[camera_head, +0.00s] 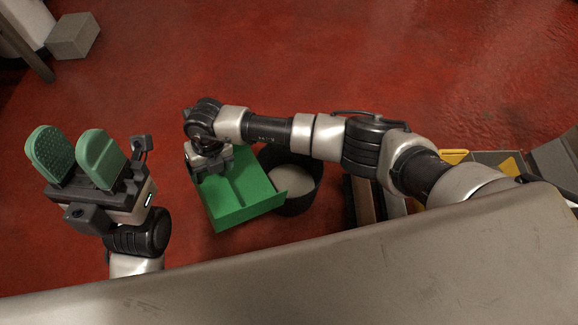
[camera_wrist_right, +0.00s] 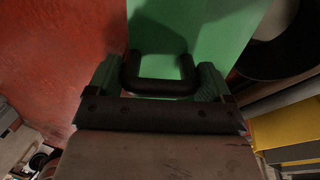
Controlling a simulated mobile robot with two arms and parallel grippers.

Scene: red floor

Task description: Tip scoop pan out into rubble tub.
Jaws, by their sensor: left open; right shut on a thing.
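The scoop pan (camera_head: 240,203) is a green open tray in the middle of the head view. My right gripper (camera_head: 209,163) is shut on its black handle (camera_wrist_right: 160,88), at the pan's left end. The pan's inside looks bare where it shows; the arm and gripper cover part of it. The rubble tub (camera_head: 305,203) is round and black, with a pale grey surface inside. The pan's right edge overlaps the tub's left side in view; whether they touch I cannot tell. The tub's dark rim also shows in the right wrist view (camera_wrist_right: 285,60). My left gripper (camera_head: 80,155) is open and empty at the left.
A grey block (camera_head: 73,36) lies on the red floor at the top left. Yellow and grey items (camera_head: 487,160) stand at the right, beyond my right arm. A broad grey surface (camera_head: 330,270) fills the bottom.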

